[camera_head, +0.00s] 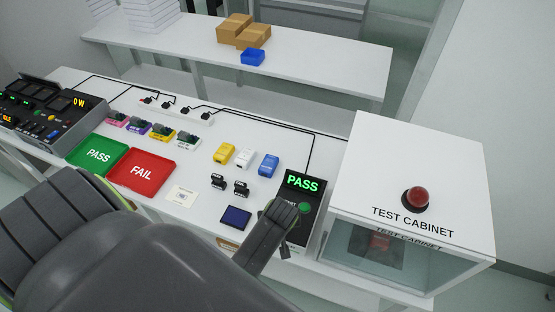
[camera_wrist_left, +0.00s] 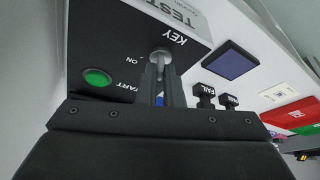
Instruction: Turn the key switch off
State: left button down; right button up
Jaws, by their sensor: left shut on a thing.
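The key switch (camera_wrist_left: 160,55) is a round silver lock on the dark front of the tester, under the printed word KEY, with ON printed beside it. My left gripper (camera_wrist_left: 160,84) has its two fingers close together on the key at the switch. The fingers hide most of the key, so I cannot tell its exact angle. In the head view the left arm reaches in from the left to the tester (camera_head: 313,183), whose screen shows a green PASS; the gripper hides the switch there. My right gripper is not in view.
A green START button (camera_wrist_left: 97,77) sits beside the switch. The test cabinet (camera_head: 455,160) with a red button stands right of the tester. A blue-black pad (camera_head: 236,217), PASS tray (camera_head: 75,160) and FAIL tray (camera_head: 120,188) lie to the left.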

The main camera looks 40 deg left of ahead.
pick_arm(q)
jog(key=shift+w+r+n+g+y, duration=0.1)
jog(key=shift+n+g+y, duration=0.1)
jog(key=shift+n, duration=0.45)
jog(key=shift+w+n+g+y, duration=0.1)
jog(key=shift+n+y, duration=0.1)
jog(key=shift+n, duration=0.75)
jog(key=c, duration=1.6)
grip_release()
jog(key=shift+s, duration=0.1)
jog(key=shift+o, duration=0.2)
